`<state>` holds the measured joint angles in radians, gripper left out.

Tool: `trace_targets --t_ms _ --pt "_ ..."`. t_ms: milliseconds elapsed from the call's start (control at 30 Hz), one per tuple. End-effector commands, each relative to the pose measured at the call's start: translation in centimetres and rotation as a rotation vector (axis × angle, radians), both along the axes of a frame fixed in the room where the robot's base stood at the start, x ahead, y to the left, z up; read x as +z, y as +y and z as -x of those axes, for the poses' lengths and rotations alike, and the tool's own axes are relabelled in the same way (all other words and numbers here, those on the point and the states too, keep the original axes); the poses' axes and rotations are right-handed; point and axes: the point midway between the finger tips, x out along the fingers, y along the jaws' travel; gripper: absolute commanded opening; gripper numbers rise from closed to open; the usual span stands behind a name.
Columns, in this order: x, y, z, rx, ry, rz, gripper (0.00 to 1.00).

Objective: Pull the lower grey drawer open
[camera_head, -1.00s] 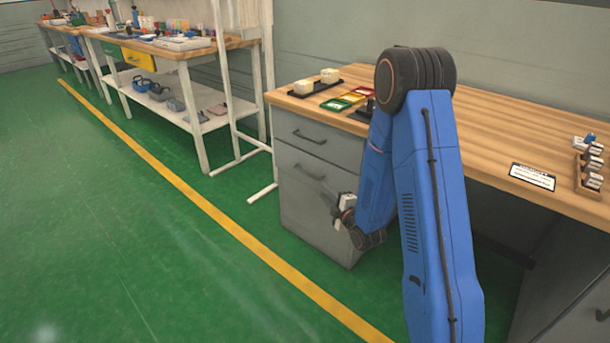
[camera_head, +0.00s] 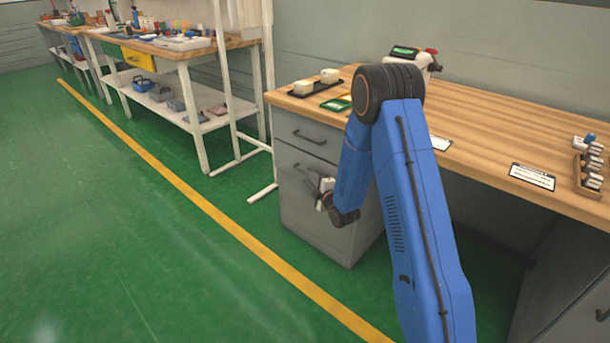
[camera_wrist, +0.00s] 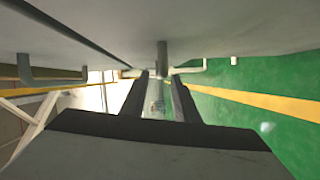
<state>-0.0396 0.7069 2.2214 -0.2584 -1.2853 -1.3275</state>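The lower grey drawer (camera_head: 305,215) is in the desk's left cabinet, and its front looks flush with the cabinet. Its bar handle (camera_head: 303,171) shows partly in the head view, with my gripper (camera_head: 322,192) over its right end. In the wrist view the drawer front fills the top, and the handle (camera_wrist: 163,56) stands out from it in line with the gap between my fingertips (camera_wrist: 160,78). My fingers are apart, with floor showing between them. I cannot tell whether they touch the handle.
The upper drawer (camera_head: 308,137) with its own handle is just above and looks shut. The wooden desktop (camera_head: 480,120) carries a tray, cards and a small device (camera_head: 415,58). White shelving (camera_head: 200,115) stands at left. Green floor before the cabinet is clear.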

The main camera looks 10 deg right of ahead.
Motion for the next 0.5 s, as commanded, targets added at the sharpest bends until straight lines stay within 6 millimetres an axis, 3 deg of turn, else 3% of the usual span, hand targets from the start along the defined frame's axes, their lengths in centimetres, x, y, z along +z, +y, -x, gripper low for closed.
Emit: trace_targets --t_ms 200,500 --pt "-0.3 0.9 -2.9 0.0 0.001 -0.001 0.28" --pt "-0.4 1.3 -4.3 -0.001 0.001 -0.001 0.28"
